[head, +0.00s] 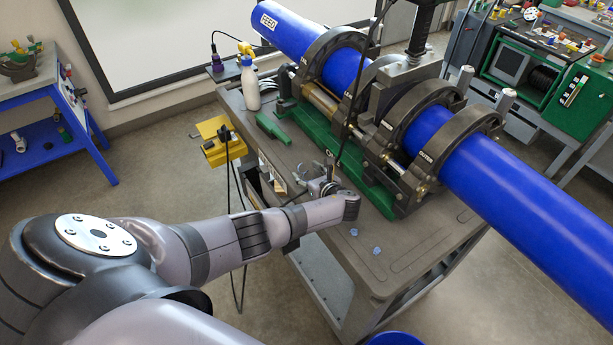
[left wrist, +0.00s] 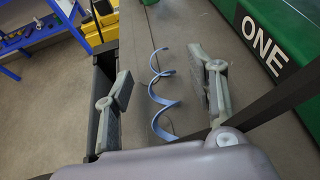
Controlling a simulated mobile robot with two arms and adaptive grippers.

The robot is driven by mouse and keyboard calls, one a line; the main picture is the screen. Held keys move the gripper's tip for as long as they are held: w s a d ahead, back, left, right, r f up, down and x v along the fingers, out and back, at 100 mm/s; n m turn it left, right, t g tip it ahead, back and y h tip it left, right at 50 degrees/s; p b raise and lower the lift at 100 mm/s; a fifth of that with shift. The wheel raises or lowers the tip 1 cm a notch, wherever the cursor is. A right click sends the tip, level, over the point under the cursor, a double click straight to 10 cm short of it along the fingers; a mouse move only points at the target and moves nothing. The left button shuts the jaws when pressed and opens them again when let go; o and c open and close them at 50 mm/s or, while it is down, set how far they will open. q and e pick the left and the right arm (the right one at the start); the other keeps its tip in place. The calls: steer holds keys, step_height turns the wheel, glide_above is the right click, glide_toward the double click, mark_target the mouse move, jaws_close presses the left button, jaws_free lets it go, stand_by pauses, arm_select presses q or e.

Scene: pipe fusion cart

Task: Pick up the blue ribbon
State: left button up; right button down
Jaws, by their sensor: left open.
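The blue ribbon (left wrist: 160,92) is a loose spiral curl lying on the grey cart top in the left wrist view. My left gripper (left wrist: 166,80) is open, with one finger on each side of the ribbon in the picture. The ribbon is seen between the fingers, and neither finger visibly touches it. In the head view my left gripper (head: 318,187) is over the cart top beside the green machine base, partly hidden by its own wrist. I cannot make out the ribbon there. My right gripper is not in view.
The fusion machine (head: 395,185) clamps a long blue pipe (head: 520,190) right of my gripper. Small blue scraps (head: 377,251) lie on the cart top (head: 400,270) nearer the front. A white bottle (head: 250,85) and a yellow box (head: 222,150) are at the left.

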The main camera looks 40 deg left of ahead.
arm_select(q)
steer(key=shift+c, duration=0.2)
steer(key=c, duration=0.7)
steer(key=shift+c, duration=0.3)
